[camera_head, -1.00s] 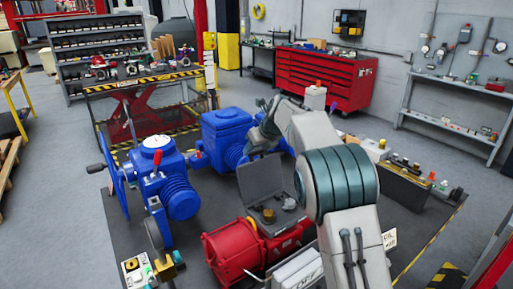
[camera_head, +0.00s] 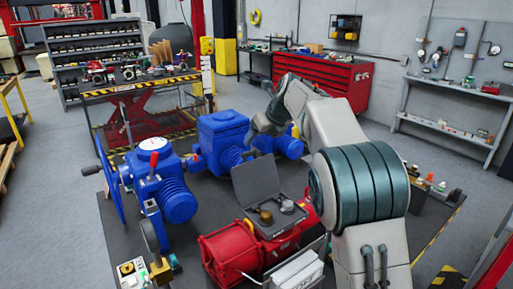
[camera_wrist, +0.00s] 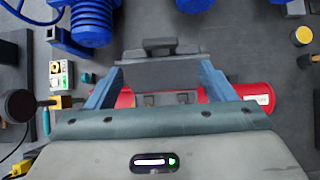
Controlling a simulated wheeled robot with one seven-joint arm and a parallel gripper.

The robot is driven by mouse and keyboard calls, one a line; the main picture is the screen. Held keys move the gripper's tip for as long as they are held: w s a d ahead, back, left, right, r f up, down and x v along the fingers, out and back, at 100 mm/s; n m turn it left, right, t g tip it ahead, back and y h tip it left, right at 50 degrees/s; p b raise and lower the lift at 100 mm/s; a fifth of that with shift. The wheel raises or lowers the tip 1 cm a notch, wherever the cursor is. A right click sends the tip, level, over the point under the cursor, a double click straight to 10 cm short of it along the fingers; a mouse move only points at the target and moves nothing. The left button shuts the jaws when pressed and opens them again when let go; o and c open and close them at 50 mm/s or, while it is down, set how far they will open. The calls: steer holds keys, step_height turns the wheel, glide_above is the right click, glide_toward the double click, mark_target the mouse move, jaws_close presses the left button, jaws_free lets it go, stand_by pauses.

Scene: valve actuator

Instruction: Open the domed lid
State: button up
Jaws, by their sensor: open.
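I cannot make out for certain which part is the domed lid. A blue actuator (camera_head: 158,180) at the left of the dark bench has a round white-topped cap (camera_head: 150,145) and a red lever. A second blue unit (camera_head: 224,135) with a flat-topped box stands behind it. My gripper (camera_wrist: 158,85) has its two blue-grey fingers wide apart and empty in the wrist view. Below them show a grey case (camera_wrist: 160,72) and a red cylinder (camera_wrist: 242,93). In the head view my arm's end hangs beside the second blue unit, and its fingertips cannot be made out.
A control box with buttons (camera_head: 132,272) is at front left. Small fittings (camera_head: 435,183) line the right. Bare bench (camera_head: 205,215) shows between the blue units and case.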

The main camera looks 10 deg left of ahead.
steer(key=v, duration=0.6)
steer(key=shift+r+b, duration=0.2)
steer(key=shift+b, duration=0.2)
steer(key=shift+s+d, duration=0.1)
steer(key=shift+d, duration=0.05)
